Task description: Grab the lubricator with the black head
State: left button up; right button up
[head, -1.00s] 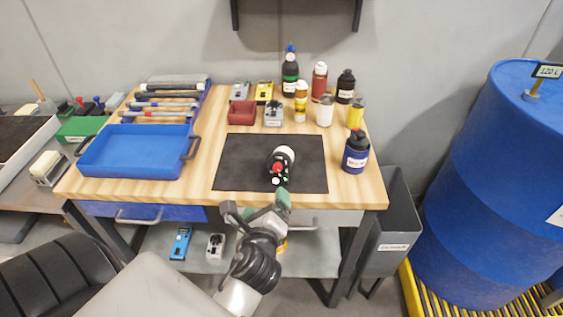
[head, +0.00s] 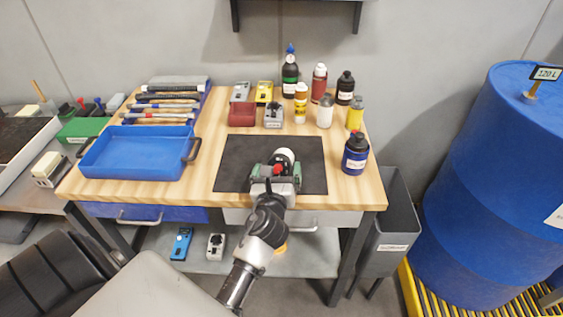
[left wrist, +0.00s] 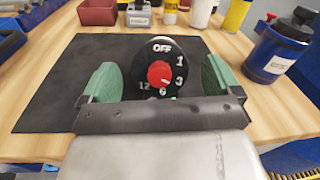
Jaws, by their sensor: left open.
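The lubricator with the black head (head: 285,155) lies on the dark mat (head: 232,178), its white body pointing away from me. In the left wrist view its round black face (left wrist: 160,60) shows a red knob, the word OFF and numbers. My left gripper (head: 277,172) is open at the mat's front part. In the left wrist view its green-padded fingers (left wrist: 159,80) stand on either side of the black head, with gaps on both sides. The gripper hides part of the lubricator in the head view. My right gripper is not in view.
Several bottles stand at the back right, and a dark blue bottle (head: 355,155) stands right of the mat. A blue tray (head: 135,152) and a red box (head: 241,115) are to the left and behind. A large blue drum (head: 490,190) stands at the right.

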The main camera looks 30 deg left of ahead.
pick_arm(q)
jog(key=x, duration=0.2)
jog(key=shift+w+a, duration=0.1)
jog(key=shift+w, duration=0.15)
jog(key=c, duration=0.9)
jog(key=shift+c, duration=0.9)
jog(key=shift+r, duration=0.1)
